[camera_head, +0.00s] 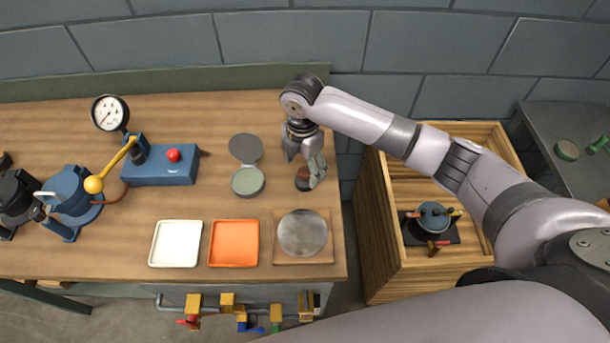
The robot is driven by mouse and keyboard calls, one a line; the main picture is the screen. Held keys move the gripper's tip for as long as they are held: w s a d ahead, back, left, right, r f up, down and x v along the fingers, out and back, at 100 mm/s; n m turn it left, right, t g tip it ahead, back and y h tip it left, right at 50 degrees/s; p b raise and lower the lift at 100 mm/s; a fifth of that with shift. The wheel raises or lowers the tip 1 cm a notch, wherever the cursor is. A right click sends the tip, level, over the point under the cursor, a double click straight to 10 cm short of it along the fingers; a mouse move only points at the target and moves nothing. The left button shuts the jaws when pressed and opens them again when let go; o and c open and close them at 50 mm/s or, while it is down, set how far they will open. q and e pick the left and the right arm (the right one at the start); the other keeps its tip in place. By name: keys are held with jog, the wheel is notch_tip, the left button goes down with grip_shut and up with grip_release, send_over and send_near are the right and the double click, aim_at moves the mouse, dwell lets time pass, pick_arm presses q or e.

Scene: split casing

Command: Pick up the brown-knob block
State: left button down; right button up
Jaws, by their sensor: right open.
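My right gripper (306,177) points down over the back right of the wooden bench. Its fingers are open around a small dark brown round piece (302,184), which looks like the brown-knob block. The fingers partly hide the piece, and I cannot tell whether they touch it. My left gripper is out of view.
Left of the gripper is an open round grey tin (248,181). A white tray (176,243), an orange tray (234,243) and a board with a metal disc (282,257) line the front. A blue gauge press (161,166) stands left. A wooden crate (382,232) stands right.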

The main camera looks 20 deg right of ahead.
aim_at(305, 171)
jog(key=shift+s+f, duration=0.1)
jog(key=shift+f, duration=0.2)
jog(key=f, duration=0.1)
jog(key=f+p, duration=0.1)
jog(key=f, duration=0.1)
jog(key=shift+d+f+p, duration=0.3)
jog(key=shift+f+p, duration=0.05)
jog(key=shift+p, duration=0.05)
jog(key=shift+f, duration=0.5)
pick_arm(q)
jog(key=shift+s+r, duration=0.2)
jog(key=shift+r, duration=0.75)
pick_arm(e)
jog(key=shift+r, duration=0.1)
jog(key=c, duration=1.5)
